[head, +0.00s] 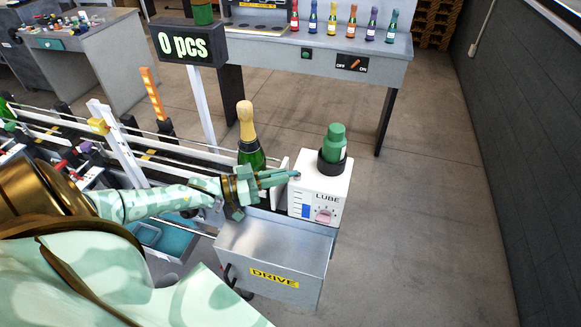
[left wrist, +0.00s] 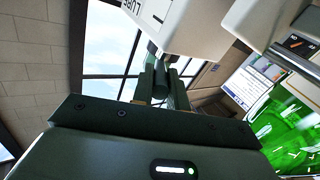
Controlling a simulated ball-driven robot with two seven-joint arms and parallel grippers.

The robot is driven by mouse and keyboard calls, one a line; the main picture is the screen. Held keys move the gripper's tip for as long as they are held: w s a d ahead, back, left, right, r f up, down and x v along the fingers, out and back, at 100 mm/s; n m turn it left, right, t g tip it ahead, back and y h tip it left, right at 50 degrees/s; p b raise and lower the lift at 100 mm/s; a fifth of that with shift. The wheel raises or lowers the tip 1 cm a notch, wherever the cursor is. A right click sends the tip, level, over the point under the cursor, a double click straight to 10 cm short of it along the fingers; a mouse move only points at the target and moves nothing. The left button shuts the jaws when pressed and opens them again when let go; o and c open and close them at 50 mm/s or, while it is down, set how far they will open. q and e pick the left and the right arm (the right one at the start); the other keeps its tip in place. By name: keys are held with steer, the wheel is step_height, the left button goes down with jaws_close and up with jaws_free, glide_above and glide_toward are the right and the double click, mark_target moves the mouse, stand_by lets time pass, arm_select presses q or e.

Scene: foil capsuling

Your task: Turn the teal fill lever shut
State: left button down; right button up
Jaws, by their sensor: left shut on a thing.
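The white LUBE box (head: 318,188) stands at the right end of the conveyor, with a dark green bottle-shaped reservoir (head: 333,145) on top. My left gripper (head: 292,175) reaches in from the left, its fingertips at the left side of the box. In the left wrist view the fingers (left wrist: 160,85) are closed together just below the LUBE box (left wrist: 185,22). They are shut on a small part there, which I take as the teal fill lever; the fingers mostly hide it, so its angle cannot be told. My right gripper is not in view.
A green bottle with a gold top (head: 246,125) stands on the conveyor just behind my left gripper. A grey DRIVE housing (head: 275,250) lies below the hand. A 0 pcs display (head: 187,48) stands behind. Open floor (head: 430,200) lies to the right.

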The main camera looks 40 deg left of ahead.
arm_select(q)
steer(key=b, duration=0.1)
steer(key=m+g+h+b, duration=0.1)
steer(key=h, duration=0.1)
steer(key=shift+w+a+f+m+g+b, duration=0.2)
steer(key=shift+w+a+m+g+b, duration=0.1)
steer(key=shift+a+b, duration=0.1)
steer(key=shift+r+m+g+h+b, duration=0.15)
steer(key=shift+m+g+h+b, duration=0.2)
steer(key=shift+b, duration=0.2)
steer(key=c, duration=1.4)
jaws_free()
steer(key=shift+a, duration=0.1)
steer(key=b+v, duration=0.1)
steer(key=v, duration=1.5)
steer(key=shift+a+r, duration=0.15)
